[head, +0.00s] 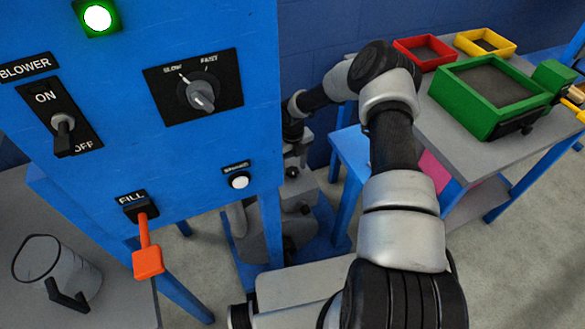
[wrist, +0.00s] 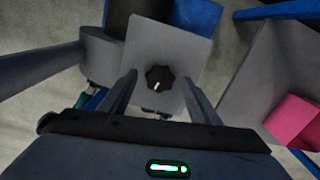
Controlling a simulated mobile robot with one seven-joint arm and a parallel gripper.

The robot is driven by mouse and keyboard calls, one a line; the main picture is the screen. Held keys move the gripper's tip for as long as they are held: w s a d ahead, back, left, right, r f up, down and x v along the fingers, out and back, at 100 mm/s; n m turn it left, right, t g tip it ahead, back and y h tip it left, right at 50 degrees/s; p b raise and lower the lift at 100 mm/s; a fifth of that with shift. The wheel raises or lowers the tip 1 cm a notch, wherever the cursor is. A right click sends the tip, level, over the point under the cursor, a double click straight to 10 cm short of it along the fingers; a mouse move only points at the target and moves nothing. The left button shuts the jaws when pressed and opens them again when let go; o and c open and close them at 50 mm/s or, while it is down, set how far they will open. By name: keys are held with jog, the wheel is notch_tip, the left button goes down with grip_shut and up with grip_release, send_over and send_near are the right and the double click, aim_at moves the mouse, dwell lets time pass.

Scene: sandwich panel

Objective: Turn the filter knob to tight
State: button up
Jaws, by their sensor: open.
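In the wrist view a black lobed knob (wrist: 160,77) with a short white mark sits on a grey plate (wrist: 188,50). The mark points toward the bottom of the picture. No label can be read beside it, so its tight side cannot be told. My gripper (wrist: 158,80) is open, with its two fingers on either side of the knob in this view. They look apart from it; how far above it they are is unclear. In the head view my arm reaches behind the blue panel's right edge, and the gripper is hard to make out there.
The blue panel (head: 120,165) carries a blower switch (head: 64,128), a slow/fast knob (head: 200,95), a white button (head: 239,181) and an orange fill lever (head: 147,255). A glass jug (head: 55,270) stands left. Right, a table (head: 415,105) holds coloured trays. A pink block (wrist: 293,122) lies near.

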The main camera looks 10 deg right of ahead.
jog(key=shift+f, duration=0.15)
jog(key=c, duration=1.1)
jog(key=shift+o, duration=0.2)
